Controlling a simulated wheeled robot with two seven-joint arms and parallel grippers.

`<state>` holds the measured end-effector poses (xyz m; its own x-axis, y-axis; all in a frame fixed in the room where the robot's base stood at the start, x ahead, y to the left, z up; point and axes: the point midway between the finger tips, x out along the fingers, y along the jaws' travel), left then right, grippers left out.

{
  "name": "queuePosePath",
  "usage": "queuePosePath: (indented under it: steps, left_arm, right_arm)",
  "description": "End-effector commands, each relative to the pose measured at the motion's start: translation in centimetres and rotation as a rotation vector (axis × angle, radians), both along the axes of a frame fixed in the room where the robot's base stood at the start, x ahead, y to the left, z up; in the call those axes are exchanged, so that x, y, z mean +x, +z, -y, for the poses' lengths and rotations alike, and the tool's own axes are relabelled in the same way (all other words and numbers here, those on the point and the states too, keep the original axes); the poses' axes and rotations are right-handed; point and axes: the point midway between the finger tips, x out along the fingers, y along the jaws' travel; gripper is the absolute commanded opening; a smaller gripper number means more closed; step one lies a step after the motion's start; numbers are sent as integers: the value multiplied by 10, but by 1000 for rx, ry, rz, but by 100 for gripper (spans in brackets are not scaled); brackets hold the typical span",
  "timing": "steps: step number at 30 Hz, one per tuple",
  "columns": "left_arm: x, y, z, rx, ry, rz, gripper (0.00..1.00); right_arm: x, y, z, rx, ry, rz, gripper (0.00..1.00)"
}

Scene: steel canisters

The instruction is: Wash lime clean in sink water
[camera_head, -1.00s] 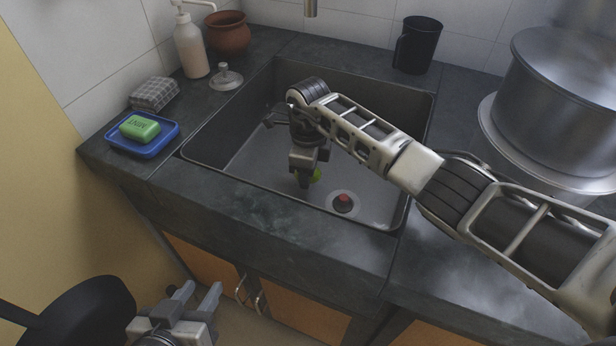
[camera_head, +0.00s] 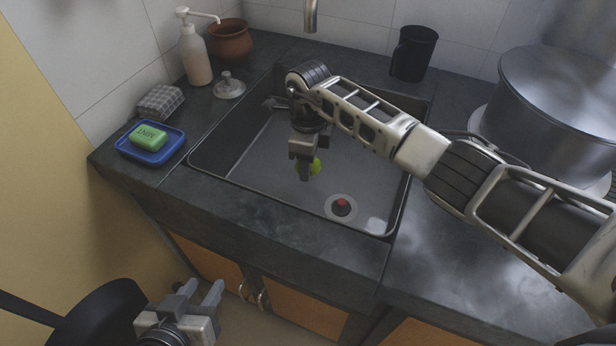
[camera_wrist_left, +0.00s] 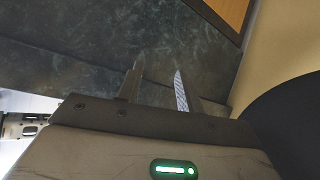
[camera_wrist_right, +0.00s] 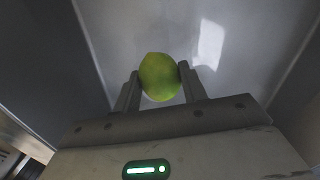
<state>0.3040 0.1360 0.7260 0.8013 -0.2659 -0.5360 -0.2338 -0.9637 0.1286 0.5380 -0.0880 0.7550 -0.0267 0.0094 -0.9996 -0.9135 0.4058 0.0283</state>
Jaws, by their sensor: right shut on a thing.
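The green lime (camera_wrist_right: 159,77) is held between the fingers of my right gripper (camera_wrist_right: 157,90) in the right wrist view. In the head view the lime (camera_head: 315,166) is partly hidden by my right gripper (camera_head: 305,166), which points down inside the dark sink (camera_head: 270,190). I cannot tell from the frames whether the lime touches the sink floor or any water. My left gripper (camera_head: 199,292) is open and empty, low in front of the counter; its two spread fingers also show in the left wrist view (camera_wrist_left: 156,85).
The faucet spout (camera_head: 311,15) hangs above the sink's back. A drain with a red-topped plug (camera_head: 341,207) is in the sink floor. A black mug (camera_head: 414,53) and a large pot (camera_head: 555,115) stand right. A soap dish (camera_head: 150,156), pump bottle (camera_head: 195,55) and clay pot (camera_head: 231,40) stand left.

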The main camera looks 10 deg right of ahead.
Motion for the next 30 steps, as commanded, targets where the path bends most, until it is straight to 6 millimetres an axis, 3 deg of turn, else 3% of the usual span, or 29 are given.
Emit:
queuePosePath:
  steps: [30]
  left_arm:
    - [-5, 23, -9, 98, -23, -41, 36]
  right_arm:
    - [0, 85, 0, 0, -1, 1, 19]
